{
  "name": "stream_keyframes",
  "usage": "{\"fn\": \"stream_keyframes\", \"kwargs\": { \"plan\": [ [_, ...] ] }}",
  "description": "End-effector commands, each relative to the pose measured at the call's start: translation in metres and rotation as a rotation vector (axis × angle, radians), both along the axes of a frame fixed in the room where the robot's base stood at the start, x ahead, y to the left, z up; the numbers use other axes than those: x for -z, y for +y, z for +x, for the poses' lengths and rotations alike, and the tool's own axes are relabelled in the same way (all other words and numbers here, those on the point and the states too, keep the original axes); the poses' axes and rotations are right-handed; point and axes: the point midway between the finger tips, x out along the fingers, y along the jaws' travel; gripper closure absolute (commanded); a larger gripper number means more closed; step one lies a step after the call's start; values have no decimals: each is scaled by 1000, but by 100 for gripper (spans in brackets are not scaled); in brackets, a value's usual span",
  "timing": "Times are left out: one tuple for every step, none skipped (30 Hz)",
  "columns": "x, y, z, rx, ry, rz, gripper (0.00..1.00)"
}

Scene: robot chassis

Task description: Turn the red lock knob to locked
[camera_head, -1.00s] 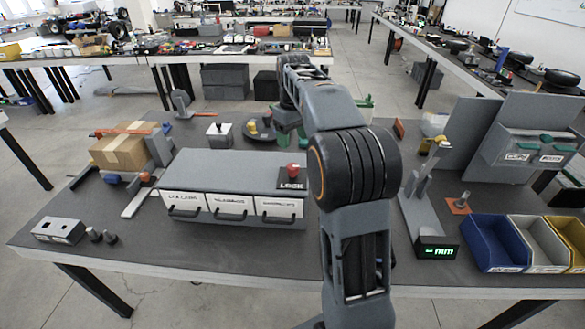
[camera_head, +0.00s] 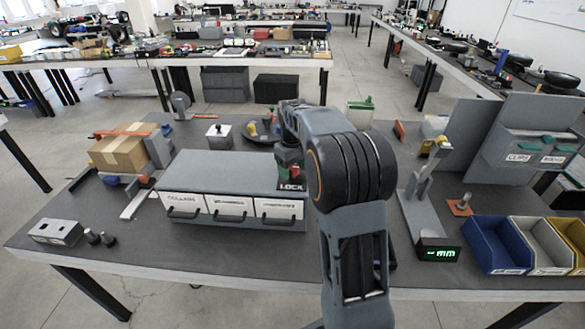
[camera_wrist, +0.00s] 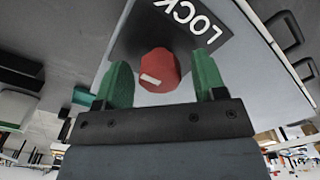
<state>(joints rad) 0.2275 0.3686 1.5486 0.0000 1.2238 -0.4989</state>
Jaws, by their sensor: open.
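The red lock knob (camera_wrist: 159,70) stands on a dark plate lettered LOCK (camera_wrist: 185,18), on the top right corner of the grey drawer cabinet (camera_head: 222,172). It has a white mark on its face. In the wrist view my gripper (camera_wrist: 163,85) is open, with one green finger on each side of the knob and a gap visible on both sides. In the head view my gripper (camera_head: 289,160) is over the LOCK corner, and my arm and fingers partly hide the knob.
Three labelled drawers with dark handles (camera_head: 231,214) face the front of the cabinet. A cardboard box (camera_head: 120,152) lies to the left. A scale with a green display (camera_head: 437,253) and blue, white and yellow bins (camera_head: 496,246) stand to the right. The table front is mostly clear.

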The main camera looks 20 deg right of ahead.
Motion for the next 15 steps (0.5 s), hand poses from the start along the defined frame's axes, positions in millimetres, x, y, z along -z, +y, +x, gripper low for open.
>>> {"fn": "stream_keyframes", "kwargs": {
  "plan": [
    [0, 0, 0, 0, 0, 0, 36],
    [0, 0, 0, 0, 0, 0, 36],
    [0, 0, 0, 0, 0, 0, 37],
    [0, 0, 0, 0, 0, 0, 40],
    [0, 0, 0, 0, 0, 0, 43],
    [0, 0, 0, 0, 0, 0, 46],
    [0, 0, 0, 0, 0, 0, 49],
    [0, 0, 0, 0, 0, 0, 52],
    [0, 0, 0, 0, 0, 0, 56],
    [0, 0, 0, 0, 0, 0, 59],
    [0, 0, 0, 0, 0, 0, 62],
    [0, 0, 0, 0, 0, 0, 66],
    [0, 0, 0, 0, 0, 0, 69],
    [0, 0, 0, 0, 0, 0, 71],
    [0, 0, 0, 0, 0, 0, 75]
  ]
}}
